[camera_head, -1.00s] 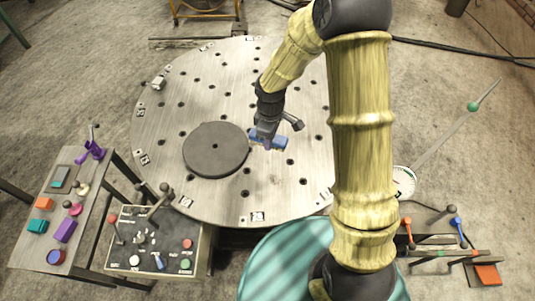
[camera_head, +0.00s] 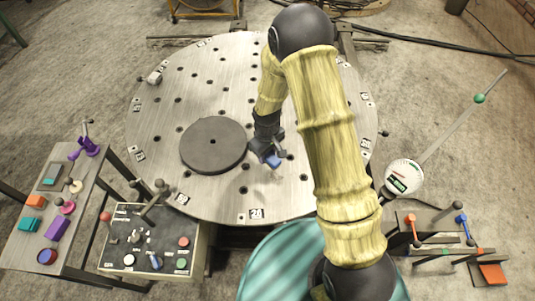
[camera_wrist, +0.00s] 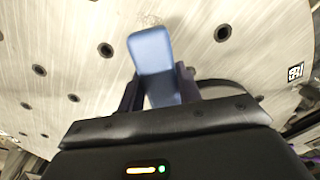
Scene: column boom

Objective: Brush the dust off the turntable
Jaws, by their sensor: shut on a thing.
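The turntable (camera_head: 235,75) is a large round grey metal plate with rows of dark holes and numbered marks. My gripper (camera_head: 267,150) is over its front half, just right of a dark round disc (camera_head: 213,145). It is shut on a blue brush (camera_head: 274,161). In the wrist view the blue handle (camera_wrist: 153,62) stands between the two dark fingers, pointing away from the palm. The bristles are hidden, so I cannot tell whether they touch the plate. A faint speckled patch (camera_wrist: 150,20) shows on the plate beyond the handle; it may be dust.
A control box (camera_head: 150,243) with levers and buttons stands at the front left. Left of it a small table (camera_head: 25,244) holds several coloured pieces. At the right are a white round gauge (camera_head: 404,176) with a long rod and a lever stand (camera_head: 440,235).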

